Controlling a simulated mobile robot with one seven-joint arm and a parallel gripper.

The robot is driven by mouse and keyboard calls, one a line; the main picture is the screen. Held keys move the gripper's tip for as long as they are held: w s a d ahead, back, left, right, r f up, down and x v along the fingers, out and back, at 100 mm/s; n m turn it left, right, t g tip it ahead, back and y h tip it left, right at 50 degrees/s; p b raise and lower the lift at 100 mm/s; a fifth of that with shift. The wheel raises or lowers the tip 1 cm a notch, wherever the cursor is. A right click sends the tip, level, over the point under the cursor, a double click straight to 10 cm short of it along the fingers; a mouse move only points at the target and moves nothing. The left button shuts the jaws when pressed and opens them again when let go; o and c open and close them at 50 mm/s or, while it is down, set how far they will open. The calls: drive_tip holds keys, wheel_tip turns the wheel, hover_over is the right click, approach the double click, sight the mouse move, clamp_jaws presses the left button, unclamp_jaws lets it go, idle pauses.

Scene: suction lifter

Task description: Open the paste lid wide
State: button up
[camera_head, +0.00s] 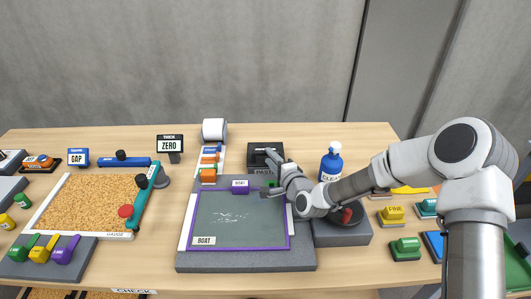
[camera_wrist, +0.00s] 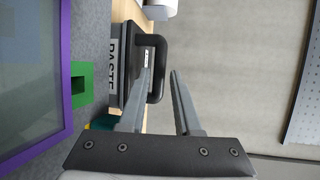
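The paste box (camera_head: 258,168) is a dark grey box with a PASTE label, standing behind the framed boat board. Its dark lid (camera_head: 262,149) looks closed. In the wrist view the box (camera_wrist: 128,62) lies sideways, with a black loop handle (camera_wrist: 161,56) on its right. My gripper (camera_head: 267,175) is at the right front of the box. In the wrist view its fingers (camera_wrist: 161,72) are apart, with part of the handle bar showing between their tips. I cannot tell whether either finger touches the handle. My gripper partly hides the box front in the head view.
The purple-framed boat board (camera_head: 290,222) lies just in front of the box. A blue bottle (camera_head: 331,164) stands to its right, close to my arm. A white roll (camera_head: 214,130) stands behind left, near a strip of coloured pieces (camera_head: 209,160).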

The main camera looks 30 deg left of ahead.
sight(265, 153)
drive_tip(key=shift+x, duration=2.1)
clamp_jaws()
